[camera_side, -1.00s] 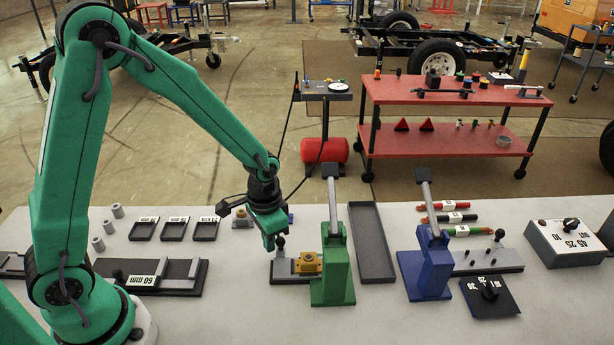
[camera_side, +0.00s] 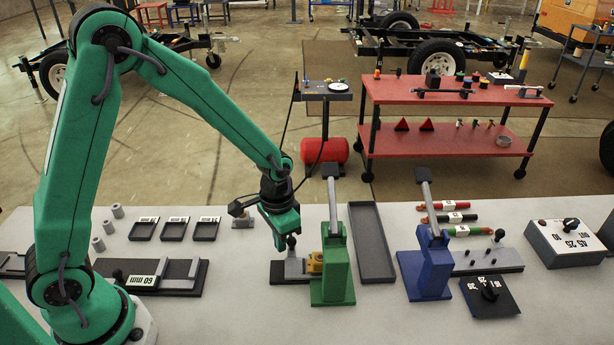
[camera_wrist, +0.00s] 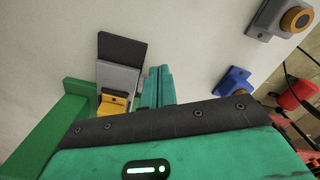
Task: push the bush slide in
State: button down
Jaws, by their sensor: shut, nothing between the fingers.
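The bush slide (camera_side: 294,266) is a grey bar with a dark upright knob (camera_side: 292,242) on a dark base (camera_side: 278,272), left of the green press (camera_side: 333,270). A yellow block (camera_side: 315,262) at the slide's right end is partly hidden by the press. My gripper (camera_side: 282,246) is shut and empty, pointing down at the left side of the knob, seemingly against it. In the wrist view the closed fingers (camera_wrist: 155,86) are beside the grey slide (camera_wrist: 118,78) and yellow block (camera_wrist: 112,105), with the green press (camera_wrist: 60,125) at left; the knob is hidden there.
A blue press (camera_side: 430,265) and a long grey tray (camera_side: 371,243) stand to the right. A grey block with a yellow-orange top (camera_wrist: 295,20) and a small blue piece (camera_wrist: 235,82) lie near my gripper. A 60 mm slide fixture (camera_side: 185,275) is at left.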

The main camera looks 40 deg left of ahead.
jog(key=shift+w+d, duration=0.85)
jog(key=shift+w, duration=0.05)
dwell(0.7)
jog(key=shift+r, duration=0.15)
jog(key=shift+s+a+r, duration=0.55)
jog(key=shift+r, duration=0.25)
jog(key=shift+r, duration=0.2)
jog(key=shift+r, duration=2.35)
notch_tip(320, 180, up, 8)
